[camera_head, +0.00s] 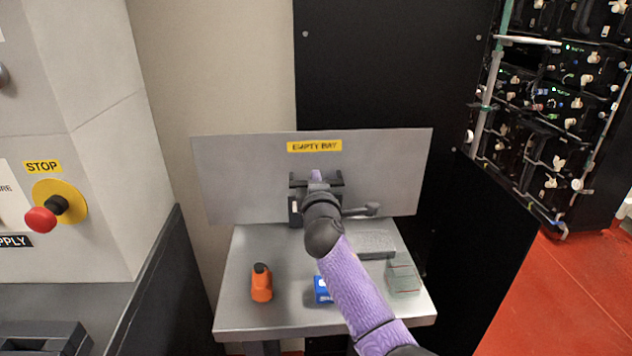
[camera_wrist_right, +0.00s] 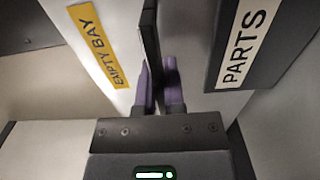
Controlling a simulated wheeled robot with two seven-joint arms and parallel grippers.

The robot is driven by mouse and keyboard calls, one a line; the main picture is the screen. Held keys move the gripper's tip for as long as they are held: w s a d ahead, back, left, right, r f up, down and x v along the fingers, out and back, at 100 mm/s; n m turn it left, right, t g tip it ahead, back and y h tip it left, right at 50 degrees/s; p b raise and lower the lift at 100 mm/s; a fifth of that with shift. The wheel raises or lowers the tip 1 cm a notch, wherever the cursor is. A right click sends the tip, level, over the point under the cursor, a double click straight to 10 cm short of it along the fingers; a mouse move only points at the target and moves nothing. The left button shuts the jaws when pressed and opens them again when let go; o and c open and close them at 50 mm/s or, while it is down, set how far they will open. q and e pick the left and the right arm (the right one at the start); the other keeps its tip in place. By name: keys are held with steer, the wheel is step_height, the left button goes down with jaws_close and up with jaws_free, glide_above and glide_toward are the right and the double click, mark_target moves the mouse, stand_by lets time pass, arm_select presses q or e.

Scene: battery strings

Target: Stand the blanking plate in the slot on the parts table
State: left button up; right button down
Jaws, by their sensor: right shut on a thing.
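The blanking plate (camera_head: 240,180) is a wide grey panel with a yellow EMPTY BAY label, upright across the back of the parts table (camera_head: 240,318). My right gripper (camera_head: 317,180) is at its middle, just under the label. In the right wrist view, the purple fingers (camera_wrist_right: 158,85) are shut on a thin dark part, seemingly the plate's handle; the labelled plate face (camera_wrist_right: 88,20) is beside them. I cannot tell whether the plate's lower edge touches the table. The slot is not clearly visible; a grey block (camera_head: 376,245) lies partly behind my arm. My left gripper is out of view.
An orange tool (camera_head: 261,284), a blue box (camera_head: 322,290) and a clear container (camera_head: 404,279) are on the table. A grey cabinet with a red stop button (camera_head: 41,220) stands left. A black panel and battery racks (camera_head: 570,100) stand right. A PARTS label (camera_wrist_right: 240,48) shows in the wrist view.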

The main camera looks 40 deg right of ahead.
steer(key=shift+f, duration=0.1)
arm_select(q)
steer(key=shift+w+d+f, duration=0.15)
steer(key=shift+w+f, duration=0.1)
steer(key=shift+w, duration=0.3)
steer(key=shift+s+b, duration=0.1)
steer(key=shift+b, duration=0.2)
arm_select(e)
steer(key=shift+f, duration=0.15)
steer(key=c, duration=0.6)
jaws_free()
steer(key=shift+c, duration=0.2)
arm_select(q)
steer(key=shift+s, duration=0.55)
arm_select(e)
steer(key=shift+f, duration=0.1)
steer(key=shift+s+a, duration=0.1)
steer(key=shift+s, duration=0.1)
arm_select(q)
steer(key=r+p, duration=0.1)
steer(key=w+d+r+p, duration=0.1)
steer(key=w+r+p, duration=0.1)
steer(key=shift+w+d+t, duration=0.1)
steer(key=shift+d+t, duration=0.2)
arm_select(e)
steer(key=v, duration=0.9)
steer(key=shift+s+a, duration=0.15)
steer(key=shift+s, duration=0.1)
